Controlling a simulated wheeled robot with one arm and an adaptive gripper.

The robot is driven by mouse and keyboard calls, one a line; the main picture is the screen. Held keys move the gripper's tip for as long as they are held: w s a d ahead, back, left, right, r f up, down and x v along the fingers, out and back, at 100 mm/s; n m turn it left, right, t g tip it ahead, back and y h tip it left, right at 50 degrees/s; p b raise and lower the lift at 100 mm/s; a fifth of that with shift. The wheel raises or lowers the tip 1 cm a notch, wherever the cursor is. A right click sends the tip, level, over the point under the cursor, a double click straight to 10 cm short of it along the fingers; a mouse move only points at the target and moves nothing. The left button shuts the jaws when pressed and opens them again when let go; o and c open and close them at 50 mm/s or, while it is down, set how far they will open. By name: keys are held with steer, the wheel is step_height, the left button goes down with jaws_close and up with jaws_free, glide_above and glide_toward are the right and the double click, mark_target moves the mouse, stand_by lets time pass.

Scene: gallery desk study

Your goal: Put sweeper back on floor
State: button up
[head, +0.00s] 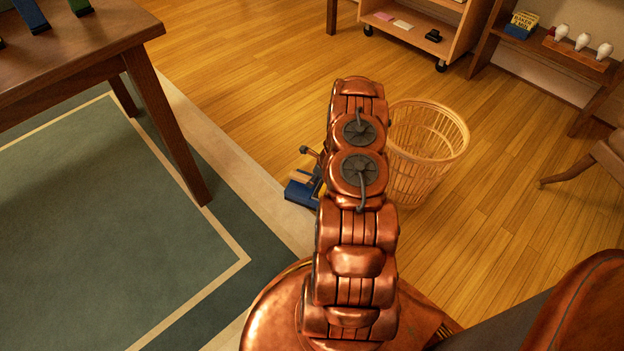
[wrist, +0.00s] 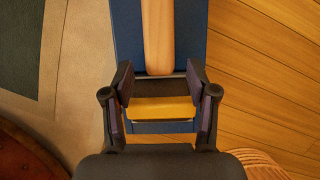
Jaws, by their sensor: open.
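The sweeper (head: 299,193) is blue with a wooden handle and lies low near the rug's edge in the head view, partly hidden behind my arm. In the wrist view its blue body (wrist: 128,35) and pale wooden handle (wrist: 158,35) run up from the middle, with a yellow strip (wrist: 160,108) below. My gripper (wrist: 159,70) is open, its two dark fingers on either side of the sweeper near the handle's lower end. I cannot tell whether the fingers touch it.
A wicker basket (head: 455,140) stands on the wood floor just right of my arm. A wooden table (head: 75,50) stands at left over a green rug (head: 100,220). A shelf cart (head: 440,30) and a chair (head: 590,165) are farther off.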

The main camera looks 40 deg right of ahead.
steer(key=p+v, duration=0.2)
steer(key=v, duration=0.8)
steer(key=w+a+r+n+y, duration=0.1)
steer(key=w+a+r+n, duration=0.25)
steer(key=a+r, duration=0.4)
steer(key=w+a+r+n+y, duration=0.1)
steer(key=w+a+r+n, duration=0.2)
steer(key=a+r+n, duration=0.35)
steer(key=s+a+r+n+g+y, duration=0.25)
steer(key=a+r+n, duration=0.25)
steer(key=a+r, duration=0.8)
steer(key=s+a+r+n+g+h, duration=0.25)
steer(key=s+a+r+n, duration=0.55)
steer(key=s+a, duration=0.4)
steer(key=s+r+n+g+h, duration=0.1)
steer(key=s+r+n, duration=0.2)
steer(key=s, duration=0.7)
steer(key=s+r+n+g+h, duration=0.2)
steer(key=s+n, duration=0.4)
steer(key=s, duration=0.4)
steer(key=shift+s+r, duration=0.4)
steer(key=shift+r, duration=0.35)
steer(key=shift+d+h, duration=0.1)
steer(key=shift+h, duration=0.2)
